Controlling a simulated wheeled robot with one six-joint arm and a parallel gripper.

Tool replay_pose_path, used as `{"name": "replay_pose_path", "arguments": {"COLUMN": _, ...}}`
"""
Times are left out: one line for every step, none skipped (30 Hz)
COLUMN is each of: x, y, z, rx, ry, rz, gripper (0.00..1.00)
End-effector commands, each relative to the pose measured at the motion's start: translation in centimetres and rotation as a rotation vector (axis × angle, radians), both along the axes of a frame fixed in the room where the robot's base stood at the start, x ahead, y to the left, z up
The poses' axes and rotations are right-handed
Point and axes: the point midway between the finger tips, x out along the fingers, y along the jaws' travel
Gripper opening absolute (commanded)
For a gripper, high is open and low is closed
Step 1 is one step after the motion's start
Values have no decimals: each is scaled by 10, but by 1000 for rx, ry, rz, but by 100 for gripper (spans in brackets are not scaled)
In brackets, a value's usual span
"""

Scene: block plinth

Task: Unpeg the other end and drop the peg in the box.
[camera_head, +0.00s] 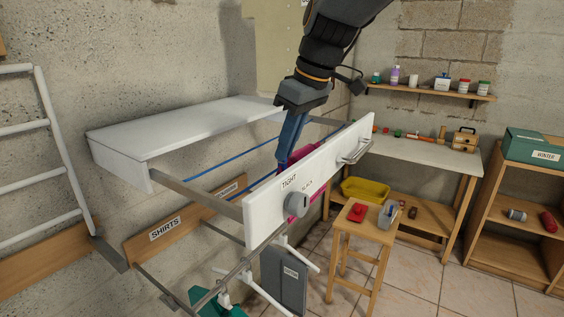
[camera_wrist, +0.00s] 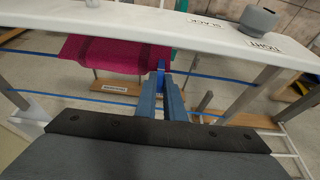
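A pink cloth (camera_wrist: 115,55) hangs over the blue line of the wall-mounted airer in the wrist view. In the head view only part of the cloth (camera_head: 303,152) shows behind the white front rail. A small bright blue peg (camera_wrist: 161,66) appears at the cloth's right edge in the wrist view. My gripper (camera_wrist: 160,80) points down at this edge, its two blue fingers close together around or just behind the peg. I cannot tell whether they grip it. The gripper (camera_head: 283,165) hides the peg in the head view. I cannot tell which container is the box.
The white front rail (camera_head: 330,165) with a grey knob (camera_head: 297,204) and handle lies close to my gripper. A stool (camera_head: 365,222) holds a red item and a grey container (camera_head: 387,215). A yellow bin (camera_head: 366,190) sits behind it. A green box (camera_head: 533,146) is at far right.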

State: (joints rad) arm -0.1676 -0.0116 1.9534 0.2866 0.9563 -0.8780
Motion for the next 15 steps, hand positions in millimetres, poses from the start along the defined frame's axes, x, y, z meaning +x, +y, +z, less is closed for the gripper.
{"name": "replay_pose_path", "arguments": {"x": 0, "y": 0, "z": 0, "rx": 0, "ry": 0, "rz": 0, "gripper": 0}}
{"name": "replay_pose_path", "arguments": {"x": 0, "y": 0, "z": 0, "rx": 0, "ry": 0, "rz": 0, "gripper": 0}}
{"name": "replay_pose_path", "arguments": {"x": 0, "y": 0, "z": 0, "rx": 0, "ry": 0, "rz": 0, "gripper": 0}}
{"name": "replay_pose_path", "arguments": {"x": 0, "y": 0, "z": 0, "rx": 0, "ry": 0, "rz": 0, "gripper": 0}}
{"name": "replay_pose_path", "arguments": {"x": 0, "y": 0, "z": 0, "rx": 0, "ry": 0, "rz": 0, "gripper": 0}}
{"name": "replay_pose_path", "arguments": {"x": 0, "y": 0, "z": 0, "rx": 0, "ry": 0, "rz": 0, "gripper": 0}}
{"name": "replay_pose_path", "arguments": {"x": 0, "y": 0, "z": 0, "rx": 0, "ry": 0, "rz": 0, "gripper": 0}}
{"name": "replay_pose_path", "arguments": {"x": 0, "y": 0, "z": 0, "rx": 0, "ry": 0, "rz": 0, "gripper": 0}}
{"name": "replay_pose_path", "arguments": {"x": 0, "y": 0, "z": 0, "rx": 0, "ry": 0, "rz": 0, "gripper": 0}}
{"name": "replay_pose_path", "arguments": {"x": 0, "y": 0, "z": 0, "rx": 0, "ry": 0, "rz": 0, "gripper": 0}}
{"name": "replay_pose_path", "arguments": {"x": 0, "y": 0, "z": 0, "rx": 0, "ry": 0, "rz": 0, "gripper": 0}}
{"name": "replay_pose_path", "arguments": {"x": 0, "y": 0, "z": 0, "rx": 0, "ry": 0, "rz": 0, "gripper": 0}}
{"name": "replay_pose_path", "arguments": {"x": 0, "y": 0, "z": 1, "rx": 0, "ry": 0, "rz": 0, "gripper": 0}}
{"name": "replay_pose_path", "arguments": {"x": 0, "y": 0, "z": 1, "rx": 0, "ry": 0, "rz": 0, "gripper": 0}}
{"name": "replay_pose_path", "arguments": {"x": 0, "y": 0, "z": 2, "rx": 0, "ry": 0, "rz": 0, "gripper": 0}}
